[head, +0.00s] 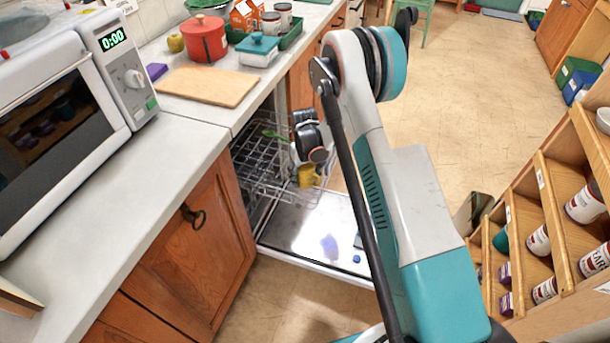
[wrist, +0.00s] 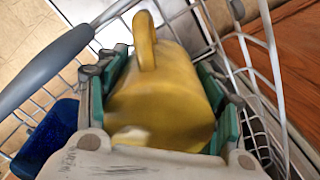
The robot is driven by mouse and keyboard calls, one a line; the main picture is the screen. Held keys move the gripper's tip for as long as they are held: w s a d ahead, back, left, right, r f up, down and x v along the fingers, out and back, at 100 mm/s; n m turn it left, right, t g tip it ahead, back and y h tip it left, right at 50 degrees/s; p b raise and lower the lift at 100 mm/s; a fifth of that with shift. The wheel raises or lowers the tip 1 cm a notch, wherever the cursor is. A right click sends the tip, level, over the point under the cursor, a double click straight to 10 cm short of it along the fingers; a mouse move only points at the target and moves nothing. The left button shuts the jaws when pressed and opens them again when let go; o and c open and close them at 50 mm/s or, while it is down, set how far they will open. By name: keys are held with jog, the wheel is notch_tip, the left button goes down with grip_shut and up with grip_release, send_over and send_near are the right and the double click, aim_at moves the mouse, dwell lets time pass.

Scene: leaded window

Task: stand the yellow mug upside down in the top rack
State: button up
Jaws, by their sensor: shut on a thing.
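The yellow mug (head: 308,176) is at the dishwasher's pulled-out top rack (head: 258,165) in the head view. In the wrist view the yellow mug (wrist: 165,95) fills the middle, with its handle pointing to the top of the picture. My gripper (wrist: 172,105) is shut on the mug, with a green-padded finger on each side of it. My gripper (head: 308,160) also shows small in the head view, above the mug. White rack wires surround the mug in the wrist view. I cannot tell whether the mug touches the rack or which way its mouth faces.
A blue item (wrist: 45,138) lies beside my gripper in the wrist view. The open dishwasher door (head: 305,235) lies flat below the rack. A counter (head: 150,170) with a microwave is at left, and shelves of cans (head: 540,240) stand at right.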

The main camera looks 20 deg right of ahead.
jog(key=shift+f, duration=0.6)
jog(key=o, duration=1.5)
notch_tip(320, 180, up, 13)
jog(key=shift+a+f, duration=0.1)
jog(key=s+r+t, duration=0.2)
jog(key=s+r, duration=0.4)
jog(key=r, duration=0.5)
jog(key=s+r+t, duration=0.1)
jog(key=s+r, duration=0.6)
jog(key=r, duration=0.5)
jog(key=s+r+t, duration=0.1)
jog(key=s, duration=0.5)
jog(key=s+r+m+t, duration=0.1)
jog(key=s+r, duration=0.1)
jog(key=s, duration=0.5)
jog(key=s+r+t, duration=0.1)
jog(key=s+t, duration=0.1)
jog(key=s, duration=0.5)
jog(key=shift+s+r+m, duration=0.15)
jog(key=shift+m, duration=0.25)
